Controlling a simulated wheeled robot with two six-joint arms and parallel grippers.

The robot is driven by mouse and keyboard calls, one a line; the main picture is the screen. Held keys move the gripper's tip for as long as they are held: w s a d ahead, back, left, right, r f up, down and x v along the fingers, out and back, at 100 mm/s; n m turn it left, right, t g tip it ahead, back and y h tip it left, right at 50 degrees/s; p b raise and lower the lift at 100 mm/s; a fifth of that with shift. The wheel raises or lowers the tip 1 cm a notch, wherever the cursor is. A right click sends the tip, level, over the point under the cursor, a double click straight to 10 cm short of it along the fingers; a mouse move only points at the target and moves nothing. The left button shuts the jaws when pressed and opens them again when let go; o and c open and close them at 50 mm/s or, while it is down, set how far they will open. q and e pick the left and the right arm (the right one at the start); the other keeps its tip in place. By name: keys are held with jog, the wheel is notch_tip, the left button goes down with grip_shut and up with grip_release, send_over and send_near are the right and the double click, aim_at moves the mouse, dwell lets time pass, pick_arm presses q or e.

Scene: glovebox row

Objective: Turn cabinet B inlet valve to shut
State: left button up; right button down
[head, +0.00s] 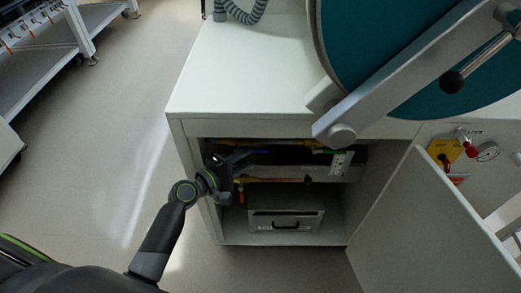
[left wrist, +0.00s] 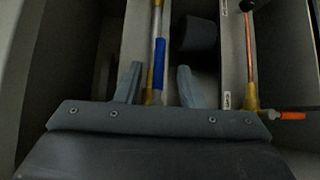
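My left gripper (head: 243,158) reaches into the open cabinet (head: 187,129) at its upper left. In the left wrist view its two fingers (left wrist: 159,82) are apart and nothing is clamped between them. A blue valve lever (left wrist: 159,62) lies in line with a pipe that has brass-yellow fittings, and shows in the gap between the fingers. I cannot tell how deep it sits between them. An orange lever (left wrist: 293,116) sticks out sideways from a copper pipe (left wrist: 250,60). No inlet label is readable. My right gripper is out of view.
The cabinet door (head: 420,225) stands open on the right. A drawer-like box (head: 285,221) sits low inside. A large teal round hatch (head: 380,60) with a grey arm hangs above.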

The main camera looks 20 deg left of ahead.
aim_at(258, 152)
pick_arm(q)
jog(key=x, duration=0.6)
jog(key=shift+w+d, duration=0.15)
jog(key=shift+w, duration=0.25)
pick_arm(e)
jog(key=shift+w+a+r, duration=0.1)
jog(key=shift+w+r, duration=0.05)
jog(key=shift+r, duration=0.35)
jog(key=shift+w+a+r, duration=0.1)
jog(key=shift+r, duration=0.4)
pick_arm(q)
grip_shut()
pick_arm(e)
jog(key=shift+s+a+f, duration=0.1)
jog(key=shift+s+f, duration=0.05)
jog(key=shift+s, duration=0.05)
